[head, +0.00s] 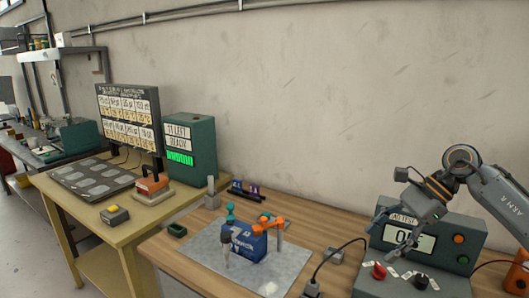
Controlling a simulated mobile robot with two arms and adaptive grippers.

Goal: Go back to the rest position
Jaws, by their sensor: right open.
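My right gripper (388,221) comes in from the right on a grey arm marked "ARM A". It is open, its fingers point down and to the left, and nothing shows between them. It is in front of the upper left part of a grey-green test box (455,238) and covers part of its lit display (392,241). I cannot tell how far it is from the box. My left gripper is not in view. A blue block (243,243) with orange and teal parts stands on a grey mat (205,254), apart from my right gripper.
The wooden bench (180,268) also holds a small green tray (177,230), dark pens (246,192) and a cable with a plug (312,287). Red and black knobs (379,271) sit on the test box's front. A yellow table (130,228) with a green box (190,135) stands left.

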